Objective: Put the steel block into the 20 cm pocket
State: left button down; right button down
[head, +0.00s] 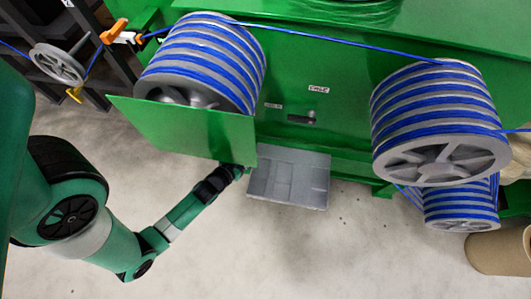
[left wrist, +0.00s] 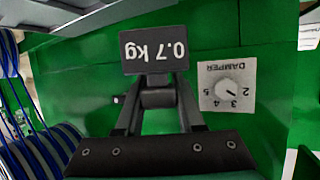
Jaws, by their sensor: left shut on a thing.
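In the left wrist view my left gripper (left wrist: 158,94) is shut on a dark grey block (left wrist: 154,50) marked "0.7 kg", whose lettering appears upside down. The block is in front of a green panel. In the head view my left gripper (head: 241,170) is by the lower right corner of a green plate (head: 185,130), at the left edge of a grey tray (head: 290,185). The block is too small or hidden to make out there. I cannot make out a pocket marked 20 cm in either view. My right gripper is not in view.
A damper dial (left wrist: 227,87) is on the green panel, right of the block. Drums wound with blue cable stand at the left (head: 205,60) and right (head: 435,110) of the green machine (head: 310,75). A brown cylinder (head: 500,250) is at lower right. The floor below the tray is clear.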

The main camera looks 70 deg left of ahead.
pick_arm(q)
jog(key=w+f+b, duration=0.3)
jog(key=w+b, duration=0.1)
jog(key=w+a+f+b, duration=0.1)
jog(key=w+f+b, duration=0.1)
jog(key=shift+f, duration=0.3)
jog(key=shift+w+f, duration=0.15)
jog(key=shift+w, duration=0.1)
jog(key=f+b, duration=0.1)
jog(key=f, duration=0.1)
jog(key=w+f+b, duration=0.1)
jog(key=b, duration=0.1)
jog(key=shift+a+f+b, duration=0.1)
jog(key=shift+f+b, duration=0.2)
jog(key=shift+f, duration=0.05)
jog(key=shift+s+f, duration=0.15)
jog(key=shift+f, duration=0.15)
jog(key=c, duration=0.8)
grip_release()
jog(key=shift+f, duration=0.1)
jog(key=shift+c, duration=0.2)
jog(key=o, duration=0.3)
jog(key=shift+s, duration=0.1)
